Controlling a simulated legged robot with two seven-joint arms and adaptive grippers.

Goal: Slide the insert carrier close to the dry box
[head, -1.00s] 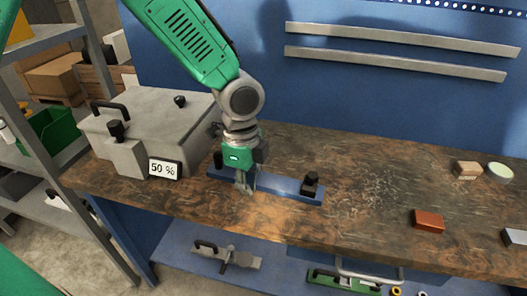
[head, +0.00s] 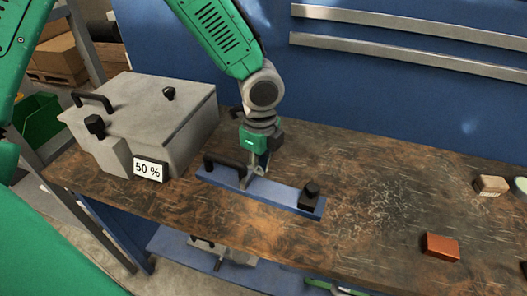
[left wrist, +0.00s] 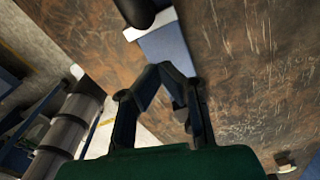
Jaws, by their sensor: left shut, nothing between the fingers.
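The insert carrier (head: 278,192) is a flat blue bar on the workbench, with a black handle at its left end and a black knob at its right end. The dry box (head: 150,115) is a grey lidded box with a "50 %" display, to the left of the carrier with a small gap between them. My left gripper (head: 252,172) is shut and empty over the carrier, between handle and knob; whether it touches is unclear. In the left wrist view, its closed fingers (left wrist: 165,75) overlap part of the blue bar (left wrist: 166,48). My right gripper is out of view.
An orange block (head: 441,247) and a small tan block (head: 490,185) lie further right. A blue back panel (head: 420,100) with metal rails stands behind. A lower shelf holds metal parts.

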